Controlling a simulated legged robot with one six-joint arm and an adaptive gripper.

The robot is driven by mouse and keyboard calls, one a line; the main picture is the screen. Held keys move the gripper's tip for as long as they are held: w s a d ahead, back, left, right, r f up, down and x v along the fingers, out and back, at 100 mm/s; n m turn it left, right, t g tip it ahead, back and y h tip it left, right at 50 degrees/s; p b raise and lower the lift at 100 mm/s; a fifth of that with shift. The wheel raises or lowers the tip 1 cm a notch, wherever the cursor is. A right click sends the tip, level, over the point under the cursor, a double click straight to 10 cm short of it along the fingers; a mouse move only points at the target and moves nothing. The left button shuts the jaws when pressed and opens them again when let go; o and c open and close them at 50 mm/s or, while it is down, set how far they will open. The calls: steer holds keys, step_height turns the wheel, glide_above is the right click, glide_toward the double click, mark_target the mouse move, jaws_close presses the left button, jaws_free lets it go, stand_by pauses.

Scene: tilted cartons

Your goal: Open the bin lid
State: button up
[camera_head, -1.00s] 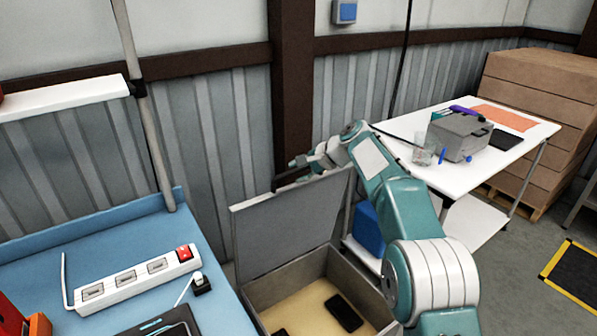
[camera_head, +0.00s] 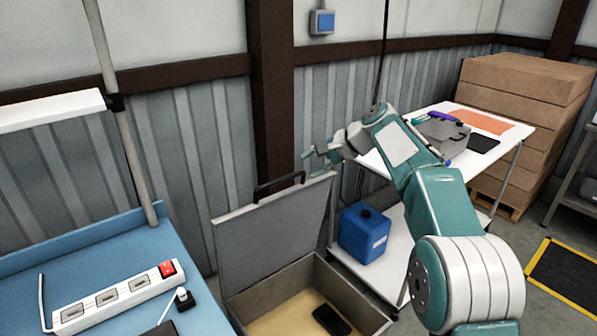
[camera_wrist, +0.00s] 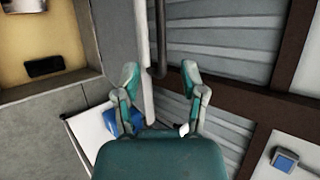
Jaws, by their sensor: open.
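The grey bin (camera_head: 352,296) stands at the bottom middle of the head view. Its lid (camera_head: 265,235) is raised, standing up and leaning back, with a dark handle (camera_head: 280,184) on its top edge. A dark phone-like object (camera_head: 331,320) lies on the yellowish floor inside. My gripper (camera_head: 318,158) is just above and right of the handle, apart from it. In the wrist view my gripper (camera_wrist: 158,84) has its two fingers spread with nothing held between them. The bin's inside shows at the top left of the wrist view, with the dark object (camera_wrist: 44,66) in it.
A blue bench with a power strip (camera_head: 118,297) is at the left. A blue canister (camera_head: 364,233) sits on the lower shelf of the white table (camera_head: 510,137). Stacked cartons (camera_head: 520,120) stand behind. A corrugated wall (camera_head: 190,160) and a brown post (camera_head: 272,100) are beyond the lid.

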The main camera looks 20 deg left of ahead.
steer(key=shift+d+r, duration=0.25)
